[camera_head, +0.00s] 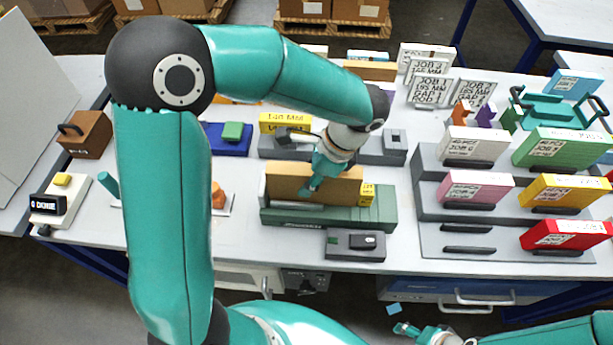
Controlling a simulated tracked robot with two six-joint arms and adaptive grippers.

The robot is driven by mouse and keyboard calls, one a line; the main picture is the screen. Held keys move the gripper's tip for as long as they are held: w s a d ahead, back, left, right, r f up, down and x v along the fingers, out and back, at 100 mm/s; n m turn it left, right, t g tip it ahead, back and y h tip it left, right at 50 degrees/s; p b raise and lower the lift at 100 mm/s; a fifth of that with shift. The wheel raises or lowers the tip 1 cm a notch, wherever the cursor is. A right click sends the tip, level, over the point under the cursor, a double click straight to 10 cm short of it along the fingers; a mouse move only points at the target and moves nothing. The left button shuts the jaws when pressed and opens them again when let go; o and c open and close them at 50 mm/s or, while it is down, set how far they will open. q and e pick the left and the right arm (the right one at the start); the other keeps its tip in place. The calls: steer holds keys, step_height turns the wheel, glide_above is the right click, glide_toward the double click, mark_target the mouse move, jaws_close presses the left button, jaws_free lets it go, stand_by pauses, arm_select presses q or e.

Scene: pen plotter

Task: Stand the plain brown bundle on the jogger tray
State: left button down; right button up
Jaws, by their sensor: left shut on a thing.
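The plain brown bundle (284,181) is a long tan block at the middle of the bench. It stands on its long edge at the dark green machine, which I take as the jogger tray (300,216). Its lower edge is hidden behind the tray's front wall, so I cannot tell whether it touches the floor of the tray. My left gripper (314,186) comes down over the bundle and is shut on it. A yellow labelled block (367,194) sits at the bundle's right end. My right gripper (404,328) is low at the bottom edge, away from the bench top.
Behind the tray is a grey fixture (395,147) with a yellow sign (285,122). A small dark box (355,244) stands in front. A stepped grey rack (433,205) at right holds coloured labelled bundles. A blue tray (228,140) is left of centre.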

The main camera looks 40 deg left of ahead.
arm_select(q)
steer(key=shift+f, duration=0.15)
steer(key=c, duration=0.8)
jaws_free()
steer(key=v, duration=1.2)
steer(key=shift+r, duration=0.25)
steer(key=shift+a, duration=0.1)
